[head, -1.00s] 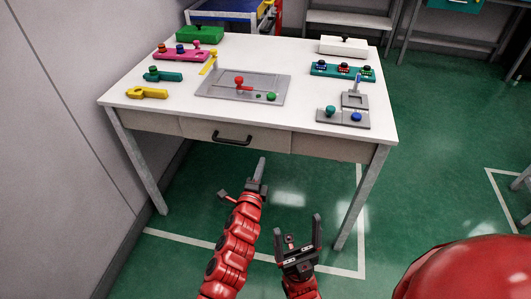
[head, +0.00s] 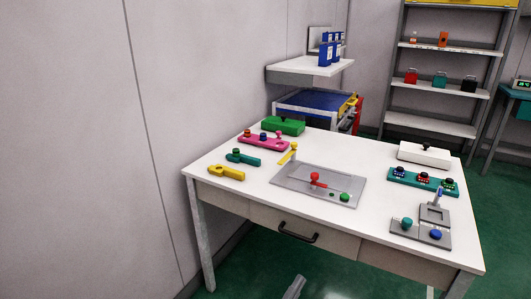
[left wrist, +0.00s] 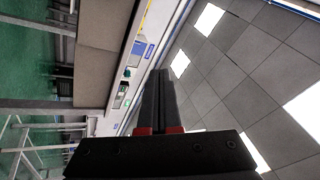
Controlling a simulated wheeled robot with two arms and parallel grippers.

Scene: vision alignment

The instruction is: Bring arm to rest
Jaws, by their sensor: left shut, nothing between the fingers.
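My left gripper (head: 295,288) shows only as a grey tip at the bottom edge of the head view, in front of the table (head: 222,202) and below its drawer front. In the left wrist view its fingers (left wrist: 159,88) are together with nothing between them. The rest of the left arm is out of the head view. My right gripper is not in either current view.
The white table holds a grey plate with a red knob (head: 315,179), a pink block (head: 262,144), a green box (head: 283,126) and a teal button panel (head: 423,180). A wall (head: 70,130) stands left. A shelf rack (head: 440,90) stands behind.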

